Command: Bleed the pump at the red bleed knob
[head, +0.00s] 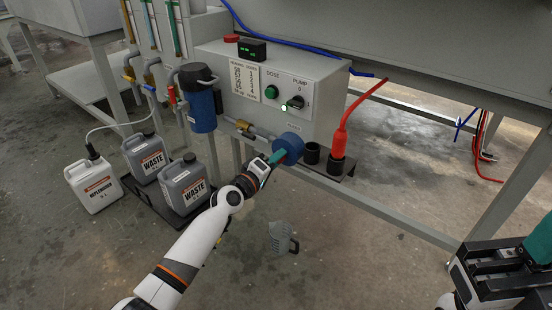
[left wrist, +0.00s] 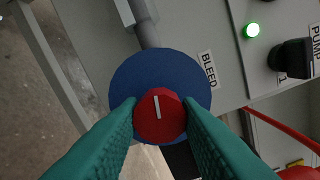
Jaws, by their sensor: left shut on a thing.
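The red bleed knob (left wrist: 160,116) shows in the left wrist view, round, with a white line on its face that points nearly straight up. It sits in front of a blue round body (left wrist: 158,72), beside the BLEED label (left wrist: 208,70). My left gripper (left wrist: 160,118) has its two green fingers closed on the knob from both sides. In the head view my left gripper (head: 277,157) reaches the blue body (head: 289,147) below the control box, and the knob is hidden there. My right gripper (head: 515,262) is at the lower right edge, partly cut off; its fingertips are hard to make out.
The control box (head: 270,85) has a lit green lamp and a black PUMP switch (head: 295,102). WASTE jugs (head: 185,185) stand left. A grey jug (head: 282,238) is on the floor below.

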